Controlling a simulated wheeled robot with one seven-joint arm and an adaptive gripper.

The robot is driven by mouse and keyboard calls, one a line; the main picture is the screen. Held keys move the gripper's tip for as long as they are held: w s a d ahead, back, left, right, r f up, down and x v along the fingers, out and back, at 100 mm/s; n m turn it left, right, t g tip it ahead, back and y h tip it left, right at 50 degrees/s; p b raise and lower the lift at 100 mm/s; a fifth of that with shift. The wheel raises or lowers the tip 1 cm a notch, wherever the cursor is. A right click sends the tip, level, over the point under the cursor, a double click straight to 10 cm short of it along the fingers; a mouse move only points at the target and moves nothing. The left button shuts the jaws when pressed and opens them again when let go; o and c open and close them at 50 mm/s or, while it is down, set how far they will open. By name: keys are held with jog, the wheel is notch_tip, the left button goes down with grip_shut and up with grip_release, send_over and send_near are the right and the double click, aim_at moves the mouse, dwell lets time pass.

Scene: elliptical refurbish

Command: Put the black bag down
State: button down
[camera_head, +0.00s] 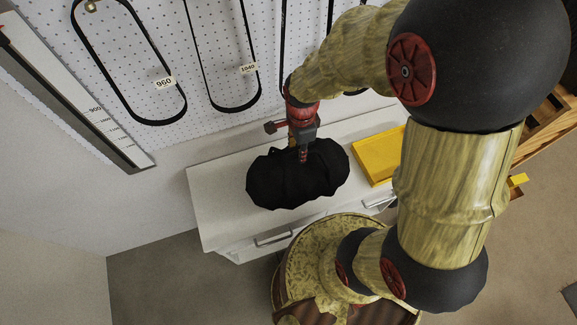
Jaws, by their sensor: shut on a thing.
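A yellow tray (379,156) lies on the cabinet top right of the bag. Behind is a white pegboard (215,50) with hanging black belts (127,118). My arm covers the right of the view. Bare cabinet top shows left of the bag.

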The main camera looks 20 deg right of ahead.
aim_at(257, 167)
jog(key=shift+a, duration=0.4)
jog(key=a+f, duration=0.1)
jog(key=a, duration=0.1)
jog(key=w+a+f+p, duration=0.1)
jog(key=a, duration=0.2)
jog(key=a+f, duration=0.1)
jog(key=a, duration=0.1)
jog(key=shift+w+a+f+p, duration=0.2)
jog(key=shift+w+f+p, duration=0.05)
jog(key=shift+p, duration=0.1)
jog(key=a+f, duration=0.2)
jog(key=w+a+f+p, duration=0.1)
jog(key=a+f, duration=0.1)
jog(key=f, duration=0.1)
jog(key=shift+a+f, duration=0.1)
jog(key=shift+a, duration=0.25)
jog(key=shift+a+f, duration=0.4)
jog(key=shift+f, duration=0.2)
jog(key=shift+w+f+p, duration=0.15)
jog(key=shift+f+p, duration=0.35)
jog(key=shift+f, duration=1)
jog(key=c, duration=1.5)
grip_release()
jog(key=shift+f, duration=0.1)
